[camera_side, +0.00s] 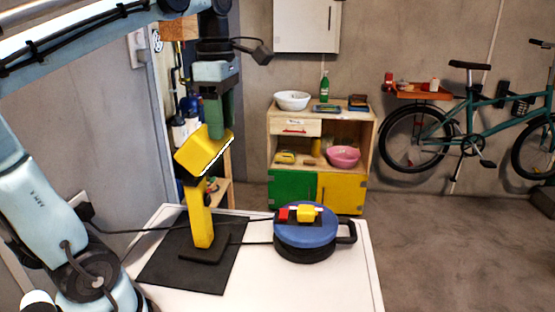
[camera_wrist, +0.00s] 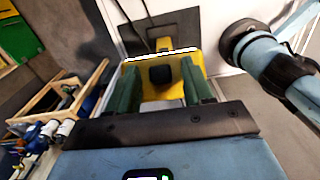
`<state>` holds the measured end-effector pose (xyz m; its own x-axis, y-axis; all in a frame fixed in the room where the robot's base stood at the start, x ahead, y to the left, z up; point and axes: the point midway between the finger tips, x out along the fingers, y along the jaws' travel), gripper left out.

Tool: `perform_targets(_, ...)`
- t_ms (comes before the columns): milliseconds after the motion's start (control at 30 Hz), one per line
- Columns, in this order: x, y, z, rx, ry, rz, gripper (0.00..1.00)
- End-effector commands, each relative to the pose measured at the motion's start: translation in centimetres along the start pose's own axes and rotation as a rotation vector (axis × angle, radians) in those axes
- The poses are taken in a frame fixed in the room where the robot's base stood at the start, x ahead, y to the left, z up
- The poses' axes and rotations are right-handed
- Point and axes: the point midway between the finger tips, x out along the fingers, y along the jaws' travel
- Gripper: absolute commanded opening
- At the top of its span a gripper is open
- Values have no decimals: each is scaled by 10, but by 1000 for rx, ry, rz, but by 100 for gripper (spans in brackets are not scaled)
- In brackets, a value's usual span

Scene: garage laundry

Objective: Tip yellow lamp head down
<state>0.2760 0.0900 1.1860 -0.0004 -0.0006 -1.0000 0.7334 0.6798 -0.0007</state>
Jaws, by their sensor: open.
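The yellow lamp's head (camera_side: 200,150) tops a yellow post (camera_side: 199,215) on a dark base. The head is tilted, with its white-lit edge facing down to the right. My gripper (camera_side: 216,128) points down at the top of the head, its green fingers partly overlapping it. In the wrist view my open gripper (camera_wrist: 161,82) has one green finger on each side of the yellow head (camera_wrist: 148,91), with a black knob (camera_wrist: 160,75) between them. Whether the fingers touch the head cannot be told.
The lamp stands on a black mat (camera_side: 165,265) on a white table (camera_side: 340,285). A cord runs across the table. A wooden cabinet (camera_side: 295,150) and bicycle (camera_side: 470,125) are behind.

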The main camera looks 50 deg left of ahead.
Motion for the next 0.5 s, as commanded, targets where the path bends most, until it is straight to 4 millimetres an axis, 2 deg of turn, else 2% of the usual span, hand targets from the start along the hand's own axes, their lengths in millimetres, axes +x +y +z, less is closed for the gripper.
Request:
perform_targets(267, 1, 0, 0, 0, 0, 0, 51)
perform_targets(500, 1, 0, 0, 0, 0, 0, 14)
